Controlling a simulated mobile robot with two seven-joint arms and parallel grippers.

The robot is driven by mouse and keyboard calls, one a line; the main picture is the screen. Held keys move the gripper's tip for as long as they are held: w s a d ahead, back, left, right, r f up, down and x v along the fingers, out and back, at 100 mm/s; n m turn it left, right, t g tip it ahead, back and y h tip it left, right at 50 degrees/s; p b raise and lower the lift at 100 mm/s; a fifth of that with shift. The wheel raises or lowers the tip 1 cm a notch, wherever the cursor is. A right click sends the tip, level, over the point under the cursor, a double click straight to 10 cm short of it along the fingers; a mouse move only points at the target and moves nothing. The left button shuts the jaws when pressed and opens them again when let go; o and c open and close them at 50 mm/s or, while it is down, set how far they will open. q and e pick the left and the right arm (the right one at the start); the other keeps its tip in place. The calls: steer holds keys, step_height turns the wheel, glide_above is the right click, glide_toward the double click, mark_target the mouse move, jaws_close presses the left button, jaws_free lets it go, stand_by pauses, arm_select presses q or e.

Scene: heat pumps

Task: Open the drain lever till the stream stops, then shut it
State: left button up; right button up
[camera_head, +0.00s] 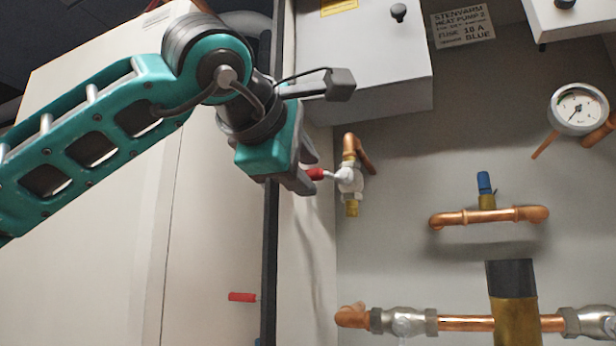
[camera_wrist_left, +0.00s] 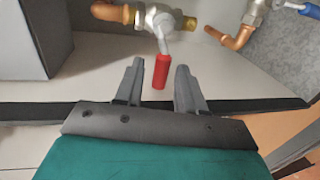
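The drain valve (camera_head: 348,181) has a pale metal body on a copper pipe, with a brass outlet (camera_head: 351,209) pointing down. Its lever ends in a red grip (camera_head: 316,174) that sticks out to the left in the head view. My left gripper (camera_head: 308,173) is at this grip. In the left wrist view the red grip (camera_wrist_left: 161,72) lies between the tips of the open gripper (camera_wrist_left: 160,67), with a gap on both sides. The valve body (camera_wrist_left: 160,20) is beyond the fingertips. I can make out no stream below the outlet. My right gripper is not in view.
A grey box (camera_head: 385,75) hangs above the valve. A blue-capped fitting on a copper pipe (camera_head: 510,215) and a pressure gauge (camera_head: 578,108) are to the right. A second red grip (camera_head: 242,297) shows lower left. A dark panel edge (camera_head: 270,260) runs left of the valve.

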arm_select(q)
steer(key=b+v, duration=0.1)
steer(key=v, duration=1)
steer(key=shift+w+r, duration=0.1)
